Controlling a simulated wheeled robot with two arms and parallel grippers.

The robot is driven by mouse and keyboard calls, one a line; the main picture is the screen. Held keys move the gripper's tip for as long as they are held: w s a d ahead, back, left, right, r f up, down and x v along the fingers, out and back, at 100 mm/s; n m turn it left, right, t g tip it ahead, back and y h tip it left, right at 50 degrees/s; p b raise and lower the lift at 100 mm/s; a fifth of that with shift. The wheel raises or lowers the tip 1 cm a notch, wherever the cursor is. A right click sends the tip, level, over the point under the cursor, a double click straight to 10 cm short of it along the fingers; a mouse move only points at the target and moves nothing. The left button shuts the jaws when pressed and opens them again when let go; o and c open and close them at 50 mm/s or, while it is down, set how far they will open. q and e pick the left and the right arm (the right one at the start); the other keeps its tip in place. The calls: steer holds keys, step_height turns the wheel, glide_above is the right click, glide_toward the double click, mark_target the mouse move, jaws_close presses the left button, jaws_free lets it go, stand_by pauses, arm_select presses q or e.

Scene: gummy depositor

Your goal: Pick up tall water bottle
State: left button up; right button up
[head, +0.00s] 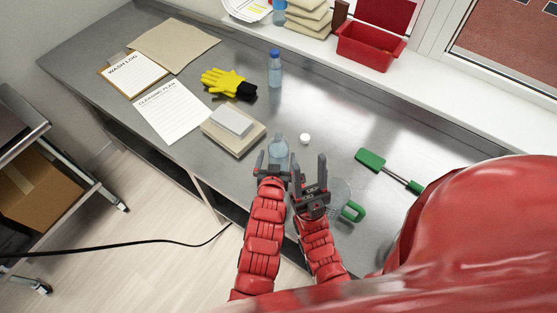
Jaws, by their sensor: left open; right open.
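A slim clear bottle with a blue cap (275,72) stands upright at the back of the steel counter, clear of both grippers. A second clear, wider bottle (279,148) is nearer, just beyond my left gripper; its lower part is partly hidden by the gripper. My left gripper (276,165) is open, with its fingers around or just in front of this nearer bottle; I cannot tell whether they touch it. My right gripper (310,170) is open and empty, close to the right of the left one, with its fingers pointing up in the picture.
A white round cap (305,139), a clear jug with a green handle (343,200) and a green-handled tool (371,160) are on the right. A red bin (367,48) stands on the sill.

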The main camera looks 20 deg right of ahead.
arm_select(q)
steer(key=shift+w+d+f, duration=0.1)
steer(key=shift+w+d, duration=0.1)
steer(key=shift+w, duration=0.1)
steer(key=shift+w+d+f, duration=0.1)
steer(key=shift+w+f, duration=0.1)
steer(key=b+x, duration=0.2)
steer(key=x, duration=0.2)
steer(key=shift+s+d, duration=0.1)
steer(key=shift+w+d, duration=0.1)
steer(key=shift+w, duration=0.25)
steer(key=shift+s, duration=0.1)
steer(key=shift+c, duration=0.9)
jaws_close()
